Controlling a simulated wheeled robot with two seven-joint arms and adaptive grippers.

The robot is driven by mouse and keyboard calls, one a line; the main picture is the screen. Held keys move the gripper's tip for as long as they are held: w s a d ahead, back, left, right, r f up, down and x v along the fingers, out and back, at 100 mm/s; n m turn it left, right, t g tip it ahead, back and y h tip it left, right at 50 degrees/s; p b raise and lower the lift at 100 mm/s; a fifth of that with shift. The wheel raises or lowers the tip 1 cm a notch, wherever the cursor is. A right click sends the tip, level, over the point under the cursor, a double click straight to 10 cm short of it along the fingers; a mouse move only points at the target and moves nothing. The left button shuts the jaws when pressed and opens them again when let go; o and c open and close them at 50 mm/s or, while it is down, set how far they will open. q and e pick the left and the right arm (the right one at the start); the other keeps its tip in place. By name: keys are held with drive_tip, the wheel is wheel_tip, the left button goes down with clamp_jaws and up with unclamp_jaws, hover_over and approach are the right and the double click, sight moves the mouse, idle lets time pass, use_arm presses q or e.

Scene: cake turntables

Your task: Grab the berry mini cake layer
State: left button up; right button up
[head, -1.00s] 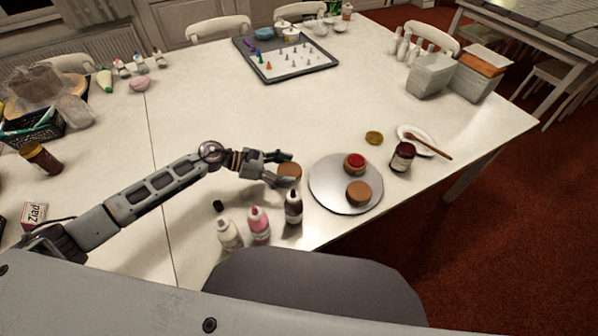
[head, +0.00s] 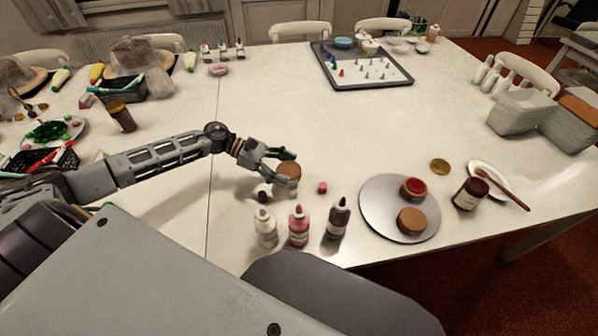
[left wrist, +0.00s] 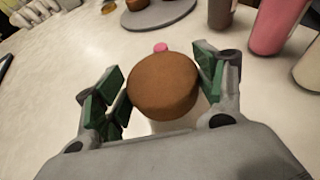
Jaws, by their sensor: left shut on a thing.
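My left gripper (head: 281,164) is shut on a round brown mini cake layer (head: 288,174), whose sides lie between the fingers. The left wrist view shows this layer (left wrist: 163,86) from above, with the gripper's green-padded fingers (left wrist: 163,88) on either side. Its top is plain brown, and no berry mark shows on it. I cannot tell exactly how high it is above the table. On the grey turntable (head: 378,217) sit a plain brown mini cake (head: 411,221) and one with a red top (head: 413,189). My right gripper is not in view.
A white bottle (head: 265,228), a pink bottle (head: 299,227) and a dark bottle (head: 337,219) stand close in front of the held layer. A pink cap (head: 323,187) lies beside it. A dark jar (head: 470,193) stands right of the turntable. The table's middle is clear.

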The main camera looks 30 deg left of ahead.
use_arm(q)
drive_tip(key=shift+s+a, duration=0.2)
drive_tip(key=shift+a, duration=0.7)
drive_tip(key=shift+s+a, duration=0.2)
drive_tip(key=shift+a, duration=0.7)
drive_tip(key=shift+r, duration=0.1)
